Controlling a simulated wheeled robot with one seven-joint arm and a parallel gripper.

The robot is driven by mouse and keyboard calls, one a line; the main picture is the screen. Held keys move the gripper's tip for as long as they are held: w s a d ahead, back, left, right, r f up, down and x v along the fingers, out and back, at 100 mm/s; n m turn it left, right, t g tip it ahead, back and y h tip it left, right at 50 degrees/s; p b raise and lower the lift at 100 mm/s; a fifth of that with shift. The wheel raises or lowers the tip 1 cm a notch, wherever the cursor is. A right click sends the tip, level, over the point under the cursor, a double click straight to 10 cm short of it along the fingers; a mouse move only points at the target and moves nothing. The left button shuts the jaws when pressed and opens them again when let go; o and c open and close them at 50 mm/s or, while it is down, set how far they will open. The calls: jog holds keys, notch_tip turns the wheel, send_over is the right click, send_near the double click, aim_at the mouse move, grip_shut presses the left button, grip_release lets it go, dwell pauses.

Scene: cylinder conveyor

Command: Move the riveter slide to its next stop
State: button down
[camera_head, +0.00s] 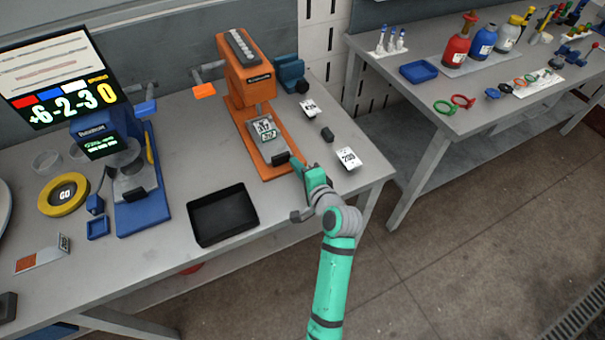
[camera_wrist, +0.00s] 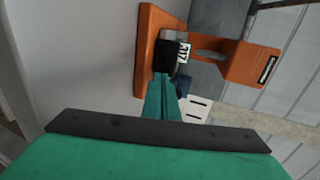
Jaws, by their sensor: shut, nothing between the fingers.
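The orange riveter (camera_head: 246,85) stands on the bench at upper middle in the head view. Its slide (camera_head: 265,140) carries a plate with printed labels and has a dark block (camera_head: 281,158) at its front end. My gripper (camera_head: 299,165) is shut and empty, with its fingertips close to that block on the right. In the wrist view the shut fingers (camera_wrist: 163,92) point at the dark block (camera_wrist: 167,58) on the orange riveter base (camera_wrist: 145,55). I cannot tell whether they touch it. A labelled plate (camera_wrist: 184,52) shows just beyond the block.
A black tray (camera_head: 222,216) lies left of my gripper. Cards, including one marked 209 (camera_head: 348,158), and a small dark piece (camera_head: 327,134) lie to the right. A blue machine (camera_head: 110,150) stands at left, beside a yellow ring (camera_head: 62,195). A second table (camera_head: 440,100) stands at right.

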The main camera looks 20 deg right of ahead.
aim_at(288, 152)
jog(key=shift+w+a, duration=0.1)
jog(key=shift+w, duration=0.35)
jog(key=w, duration=0.4)
jog(key=shift+a, duration=0.25)
jog(key=shift+w+d+r, duration=0.1)
jog(key=shift+w+r, duration=0.05)
jog(key=shift+w, duration=0.35)
